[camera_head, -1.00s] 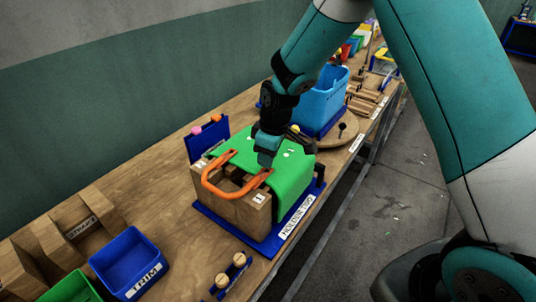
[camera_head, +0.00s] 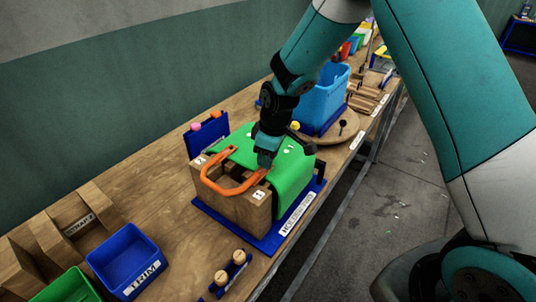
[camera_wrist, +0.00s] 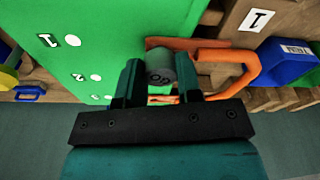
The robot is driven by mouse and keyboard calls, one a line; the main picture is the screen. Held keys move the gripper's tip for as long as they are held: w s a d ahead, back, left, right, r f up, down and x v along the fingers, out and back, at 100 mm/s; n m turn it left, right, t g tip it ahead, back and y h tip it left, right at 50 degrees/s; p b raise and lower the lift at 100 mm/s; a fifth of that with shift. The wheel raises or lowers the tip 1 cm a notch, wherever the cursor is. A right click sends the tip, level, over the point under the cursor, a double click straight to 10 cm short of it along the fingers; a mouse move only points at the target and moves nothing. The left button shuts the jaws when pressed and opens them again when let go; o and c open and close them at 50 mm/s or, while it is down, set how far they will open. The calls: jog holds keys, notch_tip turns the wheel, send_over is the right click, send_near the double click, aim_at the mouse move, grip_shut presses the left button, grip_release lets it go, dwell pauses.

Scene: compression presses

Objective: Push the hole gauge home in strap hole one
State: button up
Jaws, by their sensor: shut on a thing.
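My gripper (camera_head: 266,158) points down over the near right part of a green sheet (camera_head: 292,172) draped on a wooden block (camera_head: 243,208). In the wrist view my gripper (camera_wrist: 160,84) is shut on a short grey cylinder, which I take as the hole gauge (camera_wrist: 160,62). An orange strap loop (camera_head: 207,176) sticks out from the block's front; one end runs beside my fingers, near the block's label "1" (camera_head: 259,195). The wrist view shows the orange strap (camera_wrist: 240,62) just beyond and right of the gauge. The gauge's lower end and the hole under it are hidden.
The block stands on a blue base (camera_head: 270,243). A blue upright holder with pink and orange knobs (camera_head: 205,132) is behind it. A blue TRIM tray (camera_head: 125,257) and wooden pegs (camera_head: 230,268) are in front. A light-blue bin (camera_head: 325,98) stands beyond my gripper.

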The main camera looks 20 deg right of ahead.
aim_at(277, 170)
jog(key=shift+f+b, duration=0.45)
jog(key=shift+f, duration=0.25)
jog(key=o, duration=1)
jog(key=shift+r, duration=0.1)
notch_tip(277, 170, up, 17)
jog(key=s+d+b, duration=0.1)
jog(key=d+b, duration=0.1)
jog(key=b, duration=0.1)
jog(key=shift+s+b, duration=0.35)
jog(key=s+a+m+y, duration=0.1)
jog(key=s+a, duration=0.2)
jog(key=s, duration=1)
jog(key=s+a+f+m+g+y+b, duration=0.1)
jog(key=s+a, duration=0.2)
jog(key=s, duration=1)
jog(key=shift+a+f+m+y, duration=0.3)
jog(key=shift+a+m+y, duration=0.1)
